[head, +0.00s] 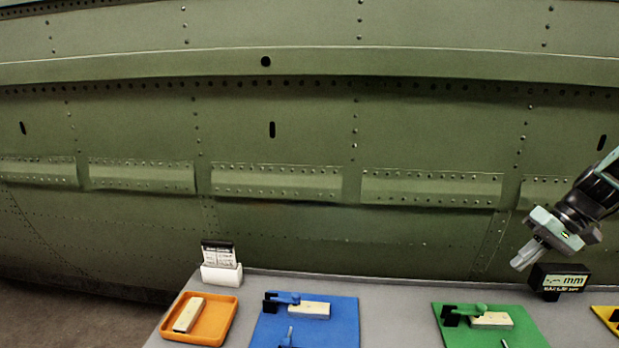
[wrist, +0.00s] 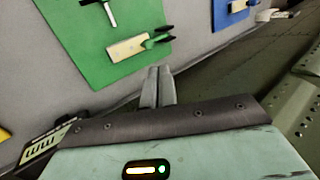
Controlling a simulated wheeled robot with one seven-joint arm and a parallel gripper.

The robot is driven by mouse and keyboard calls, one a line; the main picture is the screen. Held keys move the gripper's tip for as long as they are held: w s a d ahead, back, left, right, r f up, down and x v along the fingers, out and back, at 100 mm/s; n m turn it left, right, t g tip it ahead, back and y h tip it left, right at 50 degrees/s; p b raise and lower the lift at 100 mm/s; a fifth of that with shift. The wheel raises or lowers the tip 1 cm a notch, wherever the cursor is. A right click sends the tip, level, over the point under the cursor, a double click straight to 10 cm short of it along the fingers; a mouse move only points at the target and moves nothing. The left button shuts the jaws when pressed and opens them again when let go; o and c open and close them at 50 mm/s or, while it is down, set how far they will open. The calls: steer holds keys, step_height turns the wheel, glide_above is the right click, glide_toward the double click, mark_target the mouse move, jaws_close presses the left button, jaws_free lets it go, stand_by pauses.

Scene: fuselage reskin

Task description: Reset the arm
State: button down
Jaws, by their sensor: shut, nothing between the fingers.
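My gripper (head: 525,256) is at the right of the head view, raised near the back edge of the table, just left of and above a black box marked mm. Its fingers point down and left. In the wrist view the two fingers of my gripper (wrist: 158,76) lie together, shut, with nothing between them. They appear over the table's edge beside the green mat (wrist: 85,62).
The grey table (head: 395,310) holds an orange tray (head: 228,318), a blue mat (head: 345,322), a green mat (head: 530,332) and a yellow mat (head: 612,311). The black mm box (head: 560,282) stands near my gripper. A white holder (head: 222,274) stands at left. The green fuselage (head: 300,225) rises behind.

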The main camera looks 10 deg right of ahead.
steer(key=s+a+r+n+g+h, duration=0.1)
steer(key=a+r+n, duration=0.1)
steer(key=a, duration=1)
steer(key=s+a+r+n+g+h, duration=0.1)
steer(key=a+r+n+g+h, duration=0.15)
steer(key=a, duration=0.95)
steer(key=s+a+n+t+h, duration=0.1)
steer(key=s+a+n, duration=0.2)
steer(key=s+a, duration=0.5)
steer(key=s+a+r+n+t+h, duration=0.1)
steer(key=s+a+n, duration=0.2)
steer(key=s+a, duration=0.4)
steer(key=s, duration=0.5)
steer(key=shift+a, duration=0.4)
steer(key=shift+s+n, duration=0.1)
steer(key=shift+n, duration=0.15)
